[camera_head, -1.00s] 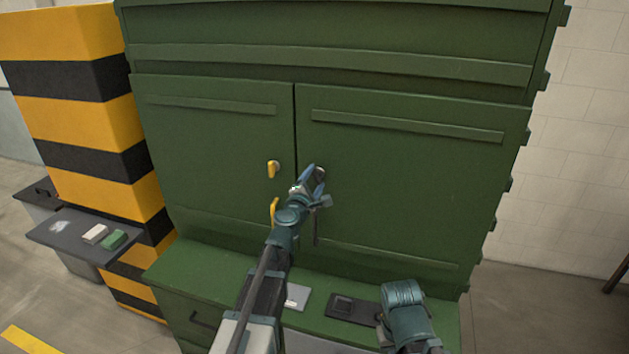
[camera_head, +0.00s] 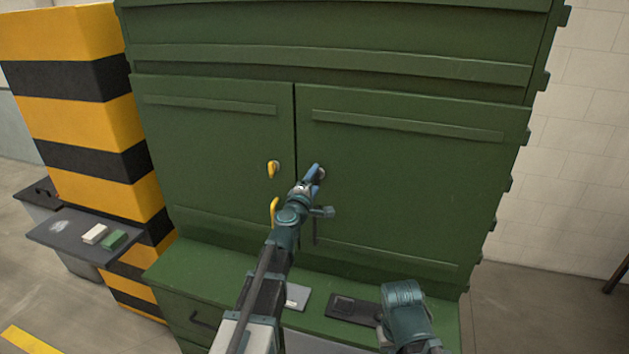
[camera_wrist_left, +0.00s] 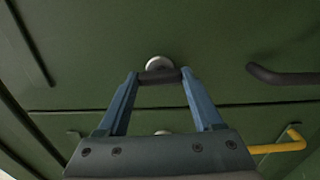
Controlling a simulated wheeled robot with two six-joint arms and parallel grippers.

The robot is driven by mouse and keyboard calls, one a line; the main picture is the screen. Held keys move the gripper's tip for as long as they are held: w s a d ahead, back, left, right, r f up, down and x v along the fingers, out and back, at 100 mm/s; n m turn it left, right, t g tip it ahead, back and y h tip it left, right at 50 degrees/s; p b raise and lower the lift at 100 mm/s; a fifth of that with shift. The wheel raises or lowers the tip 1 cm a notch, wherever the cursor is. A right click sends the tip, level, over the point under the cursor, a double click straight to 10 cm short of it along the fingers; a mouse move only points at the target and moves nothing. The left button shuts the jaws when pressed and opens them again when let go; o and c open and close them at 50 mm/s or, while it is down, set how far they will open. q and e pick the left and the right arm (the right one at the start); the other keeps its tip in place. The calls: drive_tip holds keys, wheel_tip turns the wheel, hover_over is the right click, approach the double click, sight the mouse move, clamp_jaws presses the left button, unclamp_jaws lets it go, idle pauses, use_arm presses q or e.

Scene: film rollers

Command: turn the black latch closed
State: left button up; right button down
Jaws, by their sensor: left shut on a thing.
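The black latch (camera_wrist_left: 158,76) sits on a round grey base (camera_wrist_left: 158,62) on the green cabinet's right door (camera_head: 400,180). My left gripper (camera_wrist_left: 160,80) is shut on the latch, with one blue finger at each end of it. In the wrist view the latch lies across the gap between the fingertips. In the head view my left gripper (camera_head: 317,174) reaches the door just right of the seam and hides most of the latch. My right arm shows at the lower right of the head view, but its fingers do not.
A yellow latch (camera_head: 272,168) and a yellow handle (camera_head: 275,210) are on the left door. A black handle (camera_head: 316,230) hangs on the right door near my wrist. The ledge below holds a dark flat plate (camera_head: 352,309) and a grey one (camera_head: 297,297).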

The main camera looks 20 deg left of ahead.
use_arm(q)
drive_tip(key=o, duration=1.4)
drive_tip(key=shift+c, duration=0.2)
